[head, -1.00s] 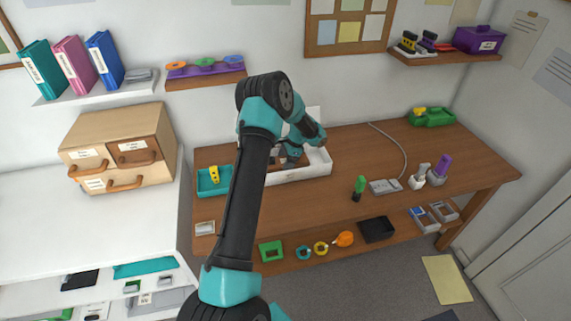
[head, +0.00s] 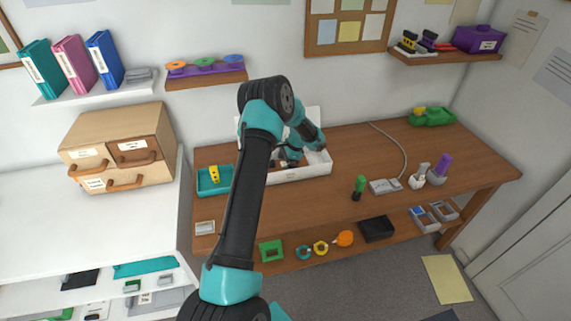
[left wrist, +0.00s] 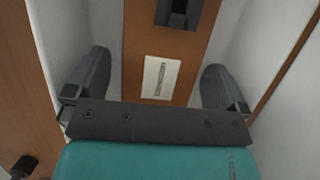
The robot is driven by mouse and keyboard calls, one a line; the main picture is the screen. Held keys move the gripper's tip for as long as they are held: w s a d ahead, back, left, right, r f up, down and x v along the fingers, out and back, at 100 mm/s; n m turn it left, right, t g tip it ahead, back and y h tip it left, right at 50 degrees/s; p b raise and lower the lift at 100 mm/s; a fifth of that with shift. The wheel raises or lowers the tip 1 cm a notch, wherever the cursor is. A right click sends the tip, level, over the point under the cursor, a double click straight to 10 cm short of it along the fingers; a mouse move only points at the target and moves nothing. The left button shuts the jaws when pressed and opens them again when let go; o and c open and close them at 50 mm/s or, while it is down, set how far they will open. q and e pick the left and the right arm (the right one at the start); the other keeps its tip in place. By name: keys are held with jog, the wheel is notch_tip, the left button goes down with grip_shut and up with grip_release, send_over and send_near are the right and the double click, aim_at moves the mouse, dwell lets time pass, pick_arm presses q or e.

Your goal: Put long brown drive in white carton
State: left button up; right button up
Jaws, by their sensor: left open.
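The white carton (head: 305,171) stands open on the brown desk, its lid raised behind it. My left gripper (head: 289,161) is low over the carton, and my arm hides part of it in the head view. In the left wrist view the left gripper (left wrist: 155,85) is open, with one finger on each side of a long brown drive (left wrist: 142,30). The drive has a white label and a dark part at its far end. White carton surfaces flank it. Contact between fingers and drive cannot be told. My right gripper is not in view.
A teal tray (head: 207,188) with a yellow item stands left of the carton. A green-topped item (head: 359,187), a grey box (head: 384,187) and a pen holder (head: 437,177) stand to the right. A wooden drawer cabinet (head: 105,150) is at the left. The front desk centre is mostly clear.

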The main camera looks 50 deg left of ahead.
pick_arm(q)
jog(key=v, duration=1.2)
jog(key=shift+r, duration=0.15)
dwell(0.3)
jog(key=shift+d, duration=0.1)
